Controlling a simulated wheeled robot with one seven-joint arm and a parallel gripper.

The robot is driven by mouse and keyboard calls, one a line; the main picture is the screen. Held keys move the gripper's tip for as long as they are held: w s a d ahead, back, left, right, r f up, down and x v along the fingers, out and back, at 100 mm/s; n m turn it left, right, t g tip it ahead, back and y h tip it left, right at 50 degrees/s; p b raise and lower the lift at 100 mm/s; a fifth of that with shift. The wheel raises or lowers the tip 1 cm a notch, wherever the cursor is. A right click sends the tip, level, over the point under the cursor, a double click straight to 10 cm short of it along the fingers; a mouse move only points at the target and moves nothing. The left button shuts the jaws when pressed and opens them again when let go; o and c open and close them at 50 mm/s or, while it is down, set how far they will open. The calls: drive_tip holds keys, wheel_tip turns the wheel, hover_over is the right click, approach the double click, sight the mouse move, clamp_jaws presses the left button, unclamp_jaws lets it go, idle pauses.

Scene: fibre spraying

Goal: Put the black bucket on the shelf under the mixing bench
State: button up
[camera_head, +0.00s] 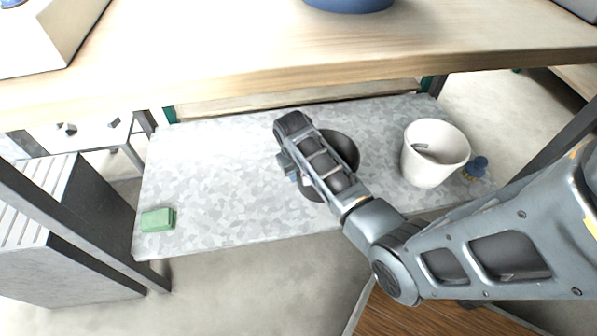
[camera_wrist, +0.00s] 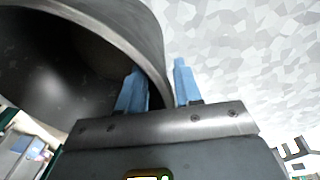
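The black bucket (camera_head: 347,148) is at the middle of the grey speckled shelf (camera_head: 215,180) under the bench, partly hidden behind my arm in the head view. It appears to stand on the shelf, but its base is mostly covered. In the wrist view the bucket (camera_wrist: 70,75) fills the upper left, with its dark inside showing. My gripper (camera_wrist: 160,88) has its two blue fingers on either side of the bucket's wall, one inside and one outside. I cannot tell whether they press on it. The wooden mixing bench (camera_head: 250,60) is above the shelf.
A white bucket (camera_head: 430,165) stands to the right on the shelf, with a small blue object (camera_head: 477,168) beside it. A green block (camera_head: 157,219) lies at the front left. The shelf's left part is mostly clear. Dark bench legs (camera_head: 75,235) flank it.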

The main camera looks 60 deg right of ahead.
wheel_tip(320, 180, up, 12)
drive_tip(key=a+p, duration=0.2)
drive_tip(key=p, duration=0.2)
drive_tip(key=s+a+f+n+t, duration=0.2)
drive_tip(key=s+a+n+t, duration=0.35)
drive_tip(key=s+a, duration=0.85)
drive_tip(key=s+a+r+t, duration=0.2)
drive_tip(key=s+r+t, duration=0.1)
drive_tip(key=r, duration=0.5)
drive_tip(key=s+a+r+t+y, duration=0.1)
drive_tip(key=s+a+r+t, duration=0.2)
drive_tip(key=s+r, duration=0.3)
drive_tip(key=s+a+r+t, duration=0.3)
drive_tip(key=s+r, duration=0.1)
drive_tip(key=r, duration=0.6)
drive_tip(key=shift+s+a+y, duration=0.25)
drive_tip(key=shift+s+y, duration=0.05)
drive_tip(key=shift+y, duration=0.1)
